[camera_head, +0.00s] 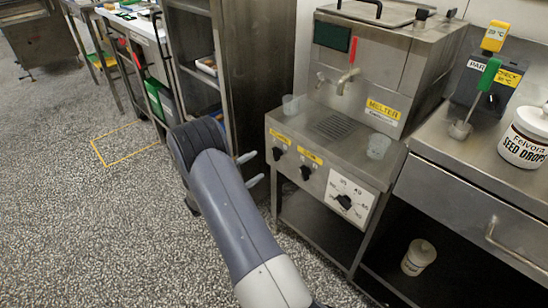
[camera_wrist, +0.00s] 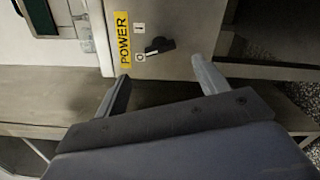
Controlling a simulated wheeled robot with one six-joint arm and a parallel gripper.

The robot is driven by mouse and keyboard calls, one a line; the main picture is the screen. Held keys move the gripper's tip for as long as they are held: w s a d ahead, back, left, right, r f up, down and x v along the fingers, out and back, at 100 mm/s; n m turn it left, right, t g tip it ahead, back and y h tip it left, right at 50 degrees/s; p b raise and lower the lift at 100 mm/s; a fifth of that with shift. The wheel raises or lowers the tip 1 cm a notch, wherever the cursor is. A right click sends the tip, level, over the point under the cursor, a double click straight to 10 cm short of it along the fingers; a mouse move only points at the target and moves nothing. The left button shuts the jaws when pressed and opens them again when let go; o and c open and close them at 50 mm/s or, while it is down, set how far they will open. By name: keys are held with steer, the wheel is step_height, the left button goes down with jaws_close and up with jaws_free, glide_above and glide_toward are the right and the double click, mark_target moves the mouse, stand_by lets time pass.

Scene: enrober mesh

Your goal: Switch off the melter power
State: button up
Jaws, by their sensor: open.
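The melter (camera_head: 385,90) is a steel machine with a yellow MELTER label, on the right in the head view. Its front panel carries a black power knob (camera_head: 277,153) at the left end, below a yellow label. In the wrist view, the power knob (camera_wrist: 158,46) sits beside a yellow POWER label (camera_wrist: 122,38) and the marks I and O. The knob's narrow end points left, seemingly nearer the O mark; its exact setting is unclear. My gripper (camera_head: 256,168) is open and empty, left of the panel. In the wrist view, its fingers (camera_wrist: 160,68) are spread just short of the knob, apart from it.
A second knob (camera_head: 305,172) and a numbered dial (camera_head: 344,201) are farther right on the panel. Clear cups (camera_head: 379,146) stand on the melter ledge. A steel cabinet (camera_head: 255,70) rises behind my gripper. The speckled floor at left is open.

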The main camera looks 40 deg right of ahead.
mark_target(277, 154)
steer(key=d, duration=0.8)
steer(key=shift+w+d+b, duration=0.3)
steer(key=shift+d+b, duration=0.05)
steer(key=shift+b, duration=0.1)
steer(key=shift+c, duration=0.4)
